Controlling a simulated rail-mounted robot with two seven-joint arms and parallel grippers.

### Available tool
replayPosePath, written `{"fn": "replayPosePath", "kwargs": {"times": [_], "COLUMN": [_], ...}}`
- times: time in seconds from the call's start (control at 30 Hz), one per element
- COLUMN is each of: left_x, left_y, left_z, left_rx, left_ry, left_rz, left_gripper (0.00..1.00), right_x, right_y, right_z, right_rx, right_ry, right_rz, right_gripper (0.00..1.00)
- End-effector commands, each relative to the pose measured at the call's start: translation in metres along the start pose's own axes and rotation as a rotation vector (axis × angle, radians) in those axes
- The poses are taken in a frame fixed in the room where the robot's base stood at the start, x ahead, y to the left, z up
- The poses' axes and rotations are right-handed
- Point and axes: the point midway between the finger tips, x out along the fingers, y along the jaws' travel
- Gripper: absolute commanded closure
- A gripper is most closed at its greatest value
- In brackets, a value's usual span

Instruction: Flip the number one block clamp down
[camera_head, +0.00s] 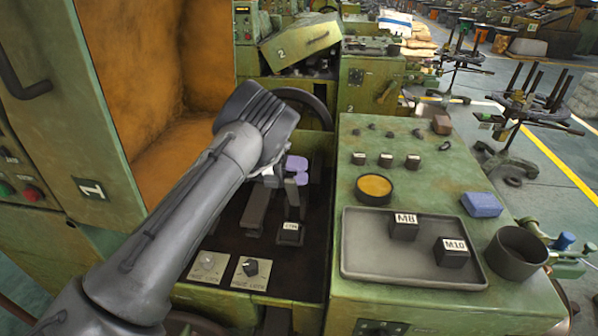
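The number one machine carries a white "1" plate (91,188) on its green left side. In its dark open bay are two small purple pads or blocks (297,163) and grey metal parts. I cannot tell for sure which part is the block clamp, or whether it is up or down. My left gripper (273,178) reaches over the bay from the lower left, close to the left of the purple pieces. The gripper body and wrist hide most of its fingers, so its opening and any contact are unclear. My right gripper is not in view.
On the green top at right, a grey tray (365,272) holds M8 (404,227) and M10 (451,252) blocks. A dark cup (516,253), a blue block (481,204) and a round tin (373,189) stand nearby. An orange-lined raised cover (155,100) stands at left.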

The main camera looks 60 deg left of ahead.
Motion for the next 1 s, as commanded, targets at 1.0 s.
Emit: {"fn": "replayPosePath", "kwargs": {"times": [1.0], "left_x": [-0.124], "left_y": [-0.001], "left_z": [0.001], "left_rx": [0.001], "left_ry": [-0.003], "left_rz": [0.000], "left_gripper": [0.45], "right_x": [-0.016], "right_y": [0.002], "right_z": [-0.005], "right_rx": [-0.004], "right_ry": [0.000], "right_rz": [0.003], "right_gripper": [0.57]}}
